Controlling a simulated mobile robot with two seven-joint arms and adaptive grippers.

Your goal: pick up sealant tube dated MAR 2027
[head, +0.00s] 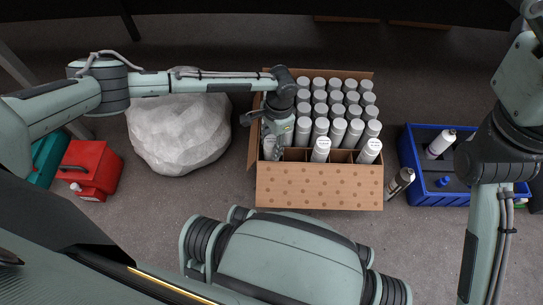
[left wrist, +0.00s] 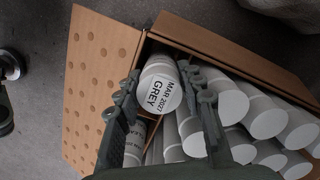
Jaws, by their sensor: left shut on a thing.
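The sealant tube with the end label "MAR 2027 GREY" (left wrist: 163,92) is white and stands at a corner of the cardboard box. My left gripper (left wrist: 168,105) is shut on it, one finger on each side, in the left wrist view. In the head view my left gripper (head: 277,143) points down into the box's front left part, and its arm hides some tubes. Another tube (left wrist: 135,140) beside the left finger has a label partly hidden by that finger. I cannot tell whether the held tube is lifted. My right gripper is out of view.
The cardboard box (head: 318,188) holds several rows of white tubes, with some empty front cells. A blue crate (head: 408,150) stands right, a loose tube (head: 400,181) between. A white wrapped lump (head: 178,135) and red container (head: 92,168) are left.

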